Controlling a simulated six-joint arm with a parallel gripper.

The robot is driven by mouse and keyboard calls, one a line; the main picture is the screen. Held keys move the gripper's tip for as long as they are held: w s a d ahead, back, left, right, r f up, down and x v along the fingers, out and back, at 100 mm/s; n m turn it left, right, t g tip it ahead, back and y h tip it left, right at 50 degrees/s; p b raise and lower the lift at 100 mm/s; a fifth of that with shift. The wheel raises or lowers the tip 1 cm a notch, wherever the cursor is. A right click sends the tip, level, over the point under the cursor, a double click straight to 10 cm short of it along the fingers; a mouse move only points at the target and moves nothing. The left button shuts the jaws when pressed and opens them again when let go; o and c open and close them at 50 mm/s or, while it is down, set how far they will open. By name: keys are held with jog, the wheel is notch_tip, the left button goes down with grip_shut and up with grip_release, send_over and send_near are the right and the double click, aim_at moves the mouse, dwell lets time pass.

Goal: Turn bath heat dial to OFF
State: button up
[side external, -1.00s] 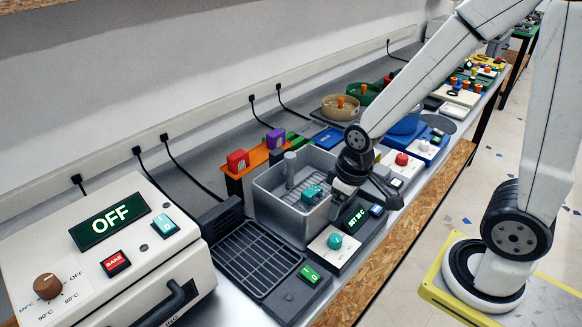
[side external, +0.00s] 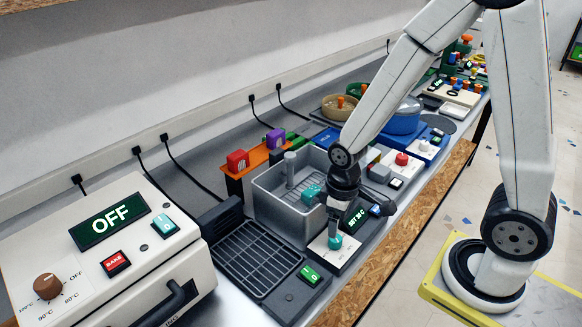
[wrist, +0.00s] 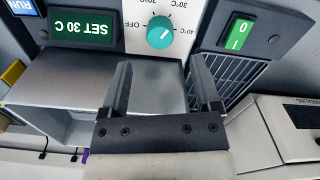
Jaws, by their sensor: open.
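The bath heat dial (side external: 335,241) is a teal round knob on a white panel in front of the grey bath tank (side external: 272,212). In the wrist view the dial (wrist: 160,33) shows upside-down labels around it, with OFF on its left. The green display (wrist: 82,28) beside it reads SET 30 C. The dial's white mark is small, and its exact direction is hard to tell. My gripper (side external: 334,225) is close above the dial in the side view. In the wrist view my gripper (wrist: 160,66) has its two fingers apart, with nothing between them.
A green 1/0 switch (wrist: 236,34) lies right of the dial in the wrist view. A drain rack (side external: 254,259) and a white oven unit (side external: 170,275) stand to the left in the side view. A red-button box (side external: 401,160) stands behind to the right.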

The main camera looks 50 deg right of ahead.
aim_at(335, 242)
jog(key=shift+f, duration=3)
grip_shut()
